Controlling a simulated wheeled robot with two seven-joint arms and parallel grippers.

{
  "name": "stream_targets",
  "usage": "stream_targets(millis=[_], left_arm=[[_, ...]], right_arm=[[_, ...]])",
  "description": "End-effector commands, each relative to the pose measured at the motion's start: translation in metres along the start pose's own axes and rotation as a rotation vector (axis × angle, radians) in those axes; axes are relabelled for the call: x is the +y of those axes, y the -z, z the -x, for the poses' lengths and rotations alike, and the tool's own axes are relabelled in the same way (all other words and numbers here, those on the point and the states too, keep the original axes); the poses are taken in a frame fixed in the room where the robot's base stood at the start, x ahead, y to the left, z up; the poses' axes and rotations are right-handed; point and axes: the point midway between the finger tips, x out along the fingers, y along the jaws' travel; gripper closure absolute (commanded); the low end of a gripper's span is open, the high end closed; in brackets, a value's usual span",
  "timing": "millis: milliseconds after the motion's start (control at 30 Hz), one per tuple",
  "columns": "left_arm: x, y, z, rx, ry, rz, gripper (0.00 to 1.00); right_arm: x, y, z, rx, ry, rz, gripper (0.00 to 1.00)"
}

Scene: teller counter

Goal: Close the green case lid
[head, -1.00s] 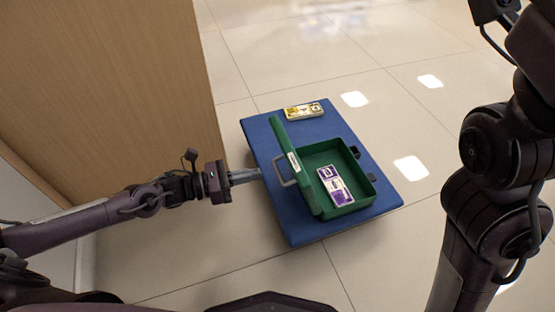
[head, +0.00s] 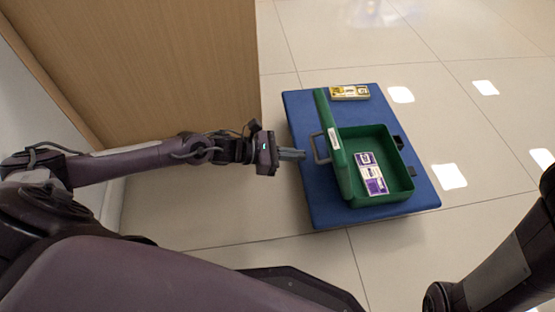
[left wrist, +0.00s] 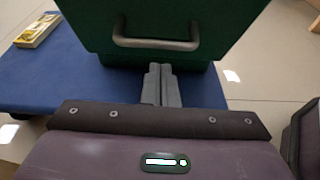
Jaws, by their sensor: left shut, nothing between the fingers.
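The green case (head: 400,193) lies open on a blue platform, its lid (head: 334,142) standing up along the left side with a grey handle (head: 320,147) facing my left arm. A purple bundle of notes (head: 370,174) lies inside the case. My left gripper (head: 303,154) is shut and empty, its fingertips close to the lid's outer face by the handle. In the left wrist view the fingers (left wrist: 160,72) point at the lid (left wrist: 160,20), just under the handle (left wrist: 155,43); I cannot tell whether they touch. My right gripper is out of view.
The blue platform (head: 312,200) stands low on the tiled floor. A yellow bundle of notes (head: 350,92) lies at its far edge, beyond the case. A wooden panel (head: 150,70) stands to the left behind my left arm. The floor right of the platform is clear.

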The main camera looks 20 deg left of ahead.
Motion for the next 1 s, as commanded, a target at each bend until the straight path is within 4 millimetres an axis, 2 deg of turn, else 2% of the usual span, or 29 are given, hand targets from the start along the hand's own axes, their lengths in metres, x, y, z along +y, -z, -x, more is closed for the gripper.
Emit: stream_targets(millis=[133, 500, 1000], left_arm=[[-0.001, -0.007, -0.009, -0.001, 0.001, 0.001, 1.00], [0.000, -0.010, -0.010, 0.000, 0.000, 0.002, 1.00], [0.000, -0.023, -0.012, 0.071, 0.001, 0.002, 1.00]], right_arm=[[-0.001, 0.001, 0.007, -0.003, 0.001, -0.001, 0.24], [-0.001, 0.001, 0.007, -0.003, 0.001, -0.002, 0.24], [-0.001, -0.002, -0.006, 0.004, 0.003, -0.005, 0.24]])
